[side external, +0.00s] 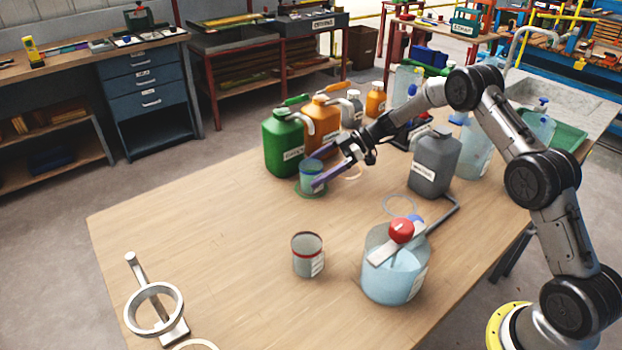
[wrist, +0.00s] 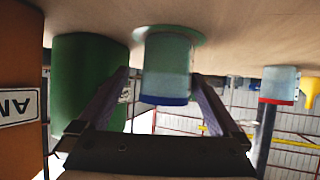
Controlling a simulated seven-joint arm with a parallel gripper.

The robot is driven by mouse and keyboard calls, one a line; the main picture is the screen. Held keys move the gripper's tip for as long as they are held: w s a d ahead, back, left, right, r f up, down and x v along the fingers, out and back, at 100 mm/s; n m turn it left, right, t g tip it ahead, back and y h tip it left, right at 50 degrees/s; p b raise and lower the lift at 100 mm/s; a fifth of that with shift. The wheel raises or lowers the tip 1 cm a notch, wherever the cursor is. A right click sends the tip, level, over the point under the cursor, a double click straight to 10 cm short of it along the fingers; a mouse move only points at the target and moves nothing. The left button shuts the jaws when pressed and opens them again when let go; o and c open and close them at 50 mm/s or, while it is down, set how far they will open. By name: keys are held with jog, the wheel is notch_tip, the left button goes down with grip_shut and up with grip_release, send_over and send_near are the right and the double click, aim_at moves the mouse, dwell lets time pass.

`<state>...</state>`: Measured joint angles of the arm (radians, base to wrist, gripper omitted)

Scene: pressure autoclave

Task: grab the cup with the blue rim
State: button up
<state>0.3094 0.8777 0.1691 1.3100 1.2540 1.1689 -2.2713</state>
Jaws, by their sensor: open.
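The cup with the blue rim (side external: 309,180) stands upright on a round green mat (side external: 300,193) beside the green jug. In the wrist view, which is upside down, the blue-rimmed cup (wrist: 167,65) appears in the middle with its blue rim toward my gripper's body. My gripper (side external: 315,172) is open, with one purple finger on each side of the cup in the side view. In the wrist view my gripper (wrist: 161,76) has its fingertips level with the cup's sides, with small gaps. Part of the cup is hidden by a finger in the side view.
A green jug (side external: 283,145) and an orange jug (side external: 324,120) stand close behind the cup. A red-rimmed cup (side external: 307,256), a clear vessel with a red knob (side external: 392,275) and a grey jug (side external: 434,163) stand nearby.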

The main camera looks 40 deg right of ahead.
aim_at(302, 180)
jog(key=x, duration=0.5)
jog(key=shift+s, duration=0.35)
grip_shut()
jog(key=shift+r, duration=0.1)
